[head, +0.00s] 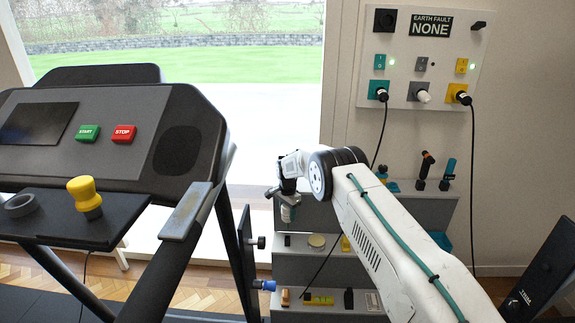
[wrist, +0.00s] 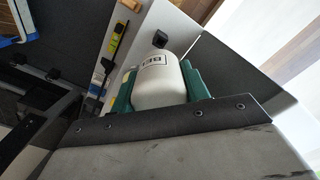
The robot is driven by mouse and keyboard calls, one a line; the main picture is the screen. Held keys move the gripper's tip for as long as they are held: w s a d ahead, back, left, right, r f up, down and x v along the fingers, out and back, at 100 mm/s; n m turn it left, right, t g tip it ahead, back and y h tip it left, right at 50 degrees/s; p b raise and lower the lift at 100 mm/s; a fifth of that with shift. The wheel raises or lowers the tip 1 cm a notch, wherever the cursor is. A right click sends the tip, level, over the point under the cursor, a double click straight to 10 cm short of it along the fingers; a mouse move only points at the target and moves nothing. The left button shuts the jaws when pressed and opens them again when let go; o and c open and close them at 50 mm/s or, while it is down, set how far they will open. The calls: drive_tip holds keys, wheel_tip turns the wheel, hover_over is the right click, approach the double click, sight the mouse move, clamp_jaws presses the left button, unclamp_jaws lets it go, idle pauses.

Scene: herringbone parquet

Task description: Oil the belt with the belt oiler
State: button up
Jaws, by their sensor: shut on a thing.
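My gripper (head: 288,196) hangs in front of the window, to the right of the treadmill console. It is shut on the belt oiler (wrist: 158,84), a white rounded bottle with a partly readable "BEL" label. In the wrist view the green fingers of my gripper (wrist: 157,78) press on both sides of the bottle. In the head view only a small pale part of the oiler (head: 287,213) shows below the gripper. The treadmill (head: 105,150) stands at the left; its belt is mostly out of view or hidden by the console and frame.
The console has green START (head: 88,133) and red STOP (head: 124,134) buttons. A yellow knob (head: 85,194) and a grey ring (head: 20,205) sit on its tray. A stepped grey shelf (head: 430,205) with tools stands behind my arm, below a socket panel (head: 422,60) with plugged cables.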

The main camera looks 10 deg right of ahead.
drive_tip(key=shift+c, duration=1.4)
